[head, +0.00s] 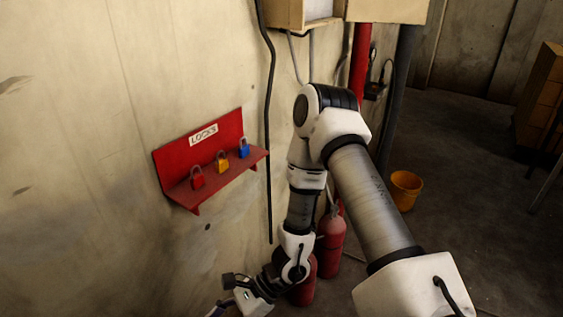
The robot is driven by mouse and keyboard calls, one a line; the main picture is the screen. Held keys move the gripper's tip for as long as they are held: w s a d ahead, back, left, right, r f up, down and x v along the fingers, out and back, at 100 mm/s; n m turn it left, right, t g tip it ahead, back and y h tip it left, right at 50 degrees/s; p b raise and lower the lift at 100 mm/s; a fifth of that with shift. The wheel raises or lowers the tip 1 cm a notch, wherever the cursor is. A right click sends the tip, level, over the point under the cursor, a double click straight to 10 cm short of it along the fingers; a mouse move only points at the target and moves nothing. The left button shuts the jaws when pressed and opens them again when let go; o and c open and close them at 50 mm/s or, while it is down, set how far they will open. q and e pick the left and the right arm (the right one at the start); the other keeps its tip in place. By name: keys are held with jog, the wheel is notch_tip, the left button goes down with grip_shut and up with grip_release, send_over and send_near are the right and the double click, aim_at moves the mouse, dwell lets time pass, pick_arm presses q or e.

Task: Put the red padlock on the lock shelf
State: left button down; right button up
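The red lock shelf (226,174) is fixed to the wall left of centre, with a back plate labelled LOCKS. The red padlock (197,182) stands on it at its left end. A yellow padlock (222,166) stands beside it, and a blue padlock (243,150) is at the right. An arm of mine comes in from the lower right and bends down in front of the wall. Its gripper (222,306) is at the bottom edge, below the shelf and apart from it, partly cut off. Its fingers are too small to read. My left gripper is not seen.
Red cylinders (330,245) stand on the floor behind my arm. An orange bucket (405,188) stands to the right. A black cable (269,120) runs down the wall just right of the shelf. An electrical box (385,10) is above. The space in front of the shelf is clear.

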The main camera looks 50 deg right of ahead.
jog(key=s+d+f+n+g+h, duration=0.2)
jog(key=s+f+n+g+h, duration=0.25)
jog(key=s, duration=0.45)
jog(key=s+d+f+n+g+h, duration=0.25)
jog(key=s+n+g, duration=0.2)
jog(key=s, duration=0.35)
jog(key=s+d+f+n+t+h, duration=0.1)
jog(key=s+d+f+n+h, duration=0.1)
jog(key=d+f+n+h, duration=0.3)
jog(key=w+a+f+n+t+y, duration=0.1)
jog(key=w+a+n+t, duration=0.2)
jog(key=n, duration=0.4)
jog(key=shift+w+a+f+n+t, duration=0.15)
jog(key=shift+w+n+t, duration=0.25)
jog(key=shift+w+t, duration=0.55)
